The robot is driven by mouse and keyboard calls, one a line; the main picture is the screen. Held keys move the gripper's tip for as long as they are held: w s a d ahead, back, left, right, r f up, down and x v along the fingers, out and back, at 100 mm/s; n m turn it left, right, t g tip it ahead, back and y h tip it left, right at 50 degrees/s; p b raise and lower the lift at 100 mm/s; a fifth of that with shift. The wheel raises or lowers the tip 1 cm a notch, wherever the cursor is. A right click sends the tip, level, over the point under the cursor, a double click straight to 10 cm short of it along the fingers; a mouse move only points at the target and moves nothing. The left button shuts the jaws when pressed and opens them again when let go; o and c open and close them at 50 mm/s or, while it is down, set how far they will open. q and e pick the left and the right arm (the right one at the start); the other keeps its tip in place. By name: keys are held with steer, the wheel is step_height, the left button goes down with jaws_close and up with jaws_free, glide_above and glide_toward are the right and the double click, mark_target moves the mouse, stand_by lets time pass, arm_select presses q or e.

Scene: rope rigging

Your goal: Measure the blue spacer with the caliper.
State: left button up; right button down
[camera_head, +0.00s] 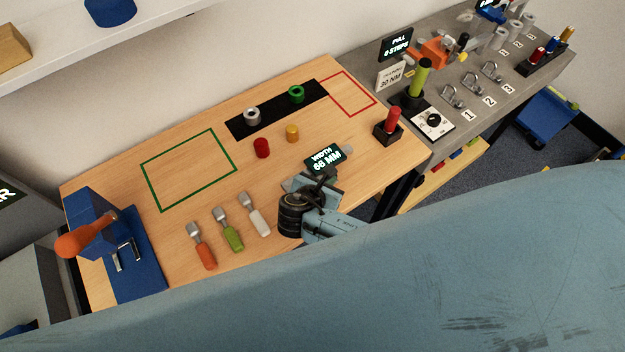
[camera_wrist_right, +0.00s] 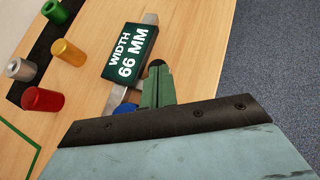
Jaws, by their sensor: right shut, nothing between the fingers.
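The caliper shows its display (camera_head: 324,159) reading "WIDTH 66 MM" at the right of the wooden table; the display is also in the right wrist view (camera_wrist_right: 129,52). A small part of the blue spacer (camera_wrist_right: 124,108) shows beside a grey metal caliper part, below the display. The rest is hidden by my gripper, and I cannot tell whether it sits between the caliper's jaws. The spacer is hidden in the head view. My right gripper (camera_wrist_right: 157,70) is shut and empty, right beside the caliper and close to the spacer. My left gripper is not in view.
Red (camera_head: 262,148) and yellow (camera_head: 292,133) spacers stand near a black strip (camera_head: 272,116) bearing grey (camera_head: 252,116) and green (camera_head: 296,94) ones. Green (camera_head: 152,178) and red (camera_head: 329,89) outlines are empty. Several handled tools (camera_head: 231,236) lie in front; a blue press-like device (camera_head: 128,230) stands left.

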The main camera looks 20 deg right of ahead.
steer(key=shift+d, duration=0.15)
steer(key=shift+s+a, duration=0.1)
steer(key=shift+a, duration=0.1)
steer(key=s+a+p, duration=0.2)
steer(key=a, duration=0.1)
steer(key=shift+s+r, duration=0.4)
steer(key=v, duration=0.9)
steer(key=shift+s+a+r, duration=0.1)
steer(key=shift+r, duration=0.05)
